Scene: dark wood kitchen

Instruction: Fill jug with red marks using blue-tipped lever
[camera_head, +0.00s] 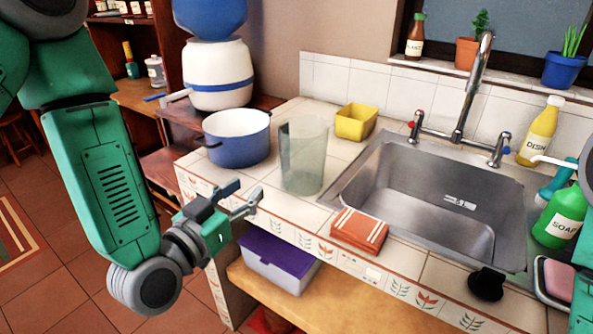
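A clear, greenish jug (302,158) stands upright on the tiled counter, left of the sink; I cannot make out red marks on it. The tap (462,95) behind the sink has a red-tipped lever (412,126) on the left and a blue-tipped lever (504,142) on the right. A white and blue water dispenser (222,75) also has a blue-tipped piece (156,98) pointing left. My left gripper (246,196) is open and empty, left of and in front of the jug, apart from it. My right gripper is out of view; part of my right arm shows at the right edge.
A blue pot (238,140) stands left of the jug, and a yellow container (356,122) behind it. A folded orange cloth (359,230) lies at the counter's front edge. The sink (440,195) looks empty. Soap (562,217) and dish bottles (539,133) stand right.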

